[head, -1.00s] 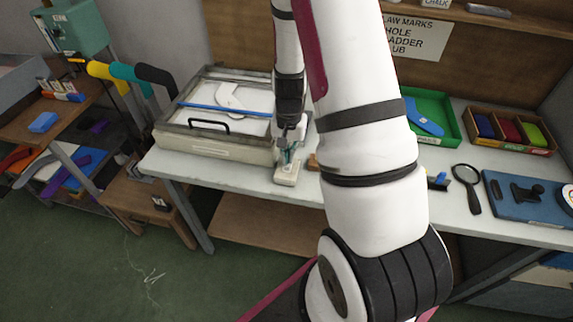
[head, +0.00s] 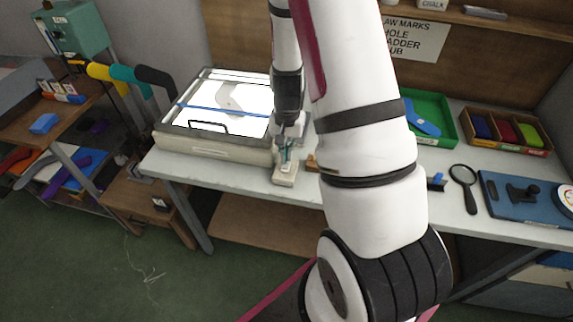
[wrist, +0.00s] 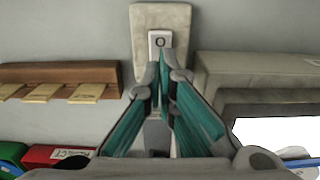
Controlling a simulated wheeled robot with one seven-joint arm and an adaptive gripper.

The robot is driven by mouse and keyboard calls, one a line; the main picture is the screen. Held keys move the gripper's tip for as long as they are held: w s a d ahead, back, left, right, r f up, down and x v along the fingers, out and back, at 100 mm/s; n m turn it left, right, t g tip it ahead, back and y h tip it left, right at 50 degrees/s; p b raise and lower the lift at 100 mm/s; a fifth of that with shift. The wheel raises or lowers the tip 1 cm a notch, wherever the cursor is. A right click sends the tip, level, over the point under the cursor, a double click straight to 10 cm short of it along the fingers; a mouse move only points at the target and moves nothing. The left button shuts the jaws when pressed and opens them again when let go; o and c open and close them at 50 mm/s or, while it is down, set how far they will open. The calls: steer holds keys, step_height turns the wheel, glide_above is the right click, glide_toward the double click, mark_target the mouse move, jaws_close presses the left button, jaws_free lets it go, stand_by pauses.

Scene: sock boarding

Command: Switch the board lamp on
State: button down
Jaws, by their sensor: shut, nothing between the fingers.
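The board lamp (head: 170,141) is a shallow box with a panel on the bench at the left; its panel glows bright white. A blue strip crosses the panel, and a grey shape lies on it. The beige switch block (head: 284,178) stands on the bench by the lamp's front right corner. In the wrist view the switch block (wrist: 160,22) carries a white rocker (wrist: 160,42) with a ring mark. My gripper (head: 286,163) is shut and empty, pointing down. Its teal fingertips (wrist: 163,68) are at the rocker's near end; I cannot tell if they touch it.
A wooden rack with tan tags (wrist: 60,80) lies beside the switch block. On the bench to the right are a green tray (head: 440,100), a sectioned box (head: 505,150), a magnifier (head: 464,175) and a blue board (head: 500,212). My arm hides the bench's middle.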

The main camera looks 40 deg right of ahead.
steer(key=shift+r+p, duration=1.05)
steer(key=shift+r, duration=1.3)
steer(key=shift+r, duration=0.1)
steer(key=s+a+r+n+t, duration=0.15)
steer(key=a+r, duration=0.35)
steer(key=r, duration=0.5)
steer(key=s+a+r+n+t, duration=0.1)
steer(key=s+a+r+n, duration=0.15)
steer(key=a+r, duration=0.45)
steer(key=s+a+r+n+t, duration=0.1)
steer(key=s+a+r+n, duration=0.2)
steer(key=s+r, duration=0.3)
steer(key=s+a+r+n+t, duration=0.2)
steer(key=s+a+r+n, duration=0.1)
steer(key=s+r, duration=0.4)
steer(key=shift+s+r, duration=0.2)
steer(key=shift+s, duration=0.4)
